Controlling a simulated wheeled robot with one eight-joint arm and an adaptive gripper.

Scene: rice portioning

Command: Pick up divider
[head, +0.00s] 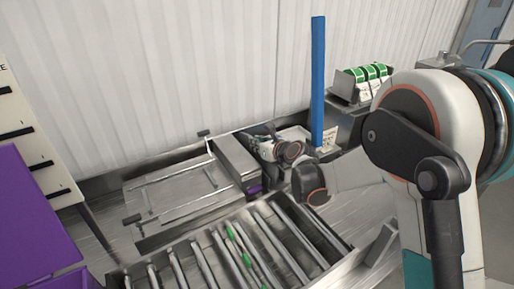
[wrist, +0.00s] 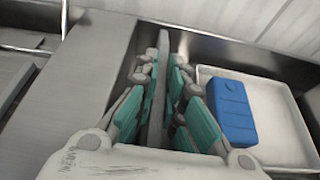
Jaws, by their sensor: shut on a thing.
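My gripper (wrist: 166,66) is shut on a thin grey upright plate, which appears to be the divider (wrist: 161,98). The plate stands on edge between the teal-padded fingers, with fingers on both sides of it. Its lower part is hidden between them. In the head view my gripper (head: 270,148) is small and partly hidden by its own wrist, beside a metal box edge at the back of the counter. I cannot make out the divider clearly there.
A white tray (wrist: 285,125) with a blue object (wrist: 233,112) lies right of my gripper. A tall blue post (head: 318,80) rises beside it. A rack of metal bars (head: 205,268) is in front. Purple boxes (head: 35,215) stand left. Green-and-white packs (head: 368,85) sit back right.

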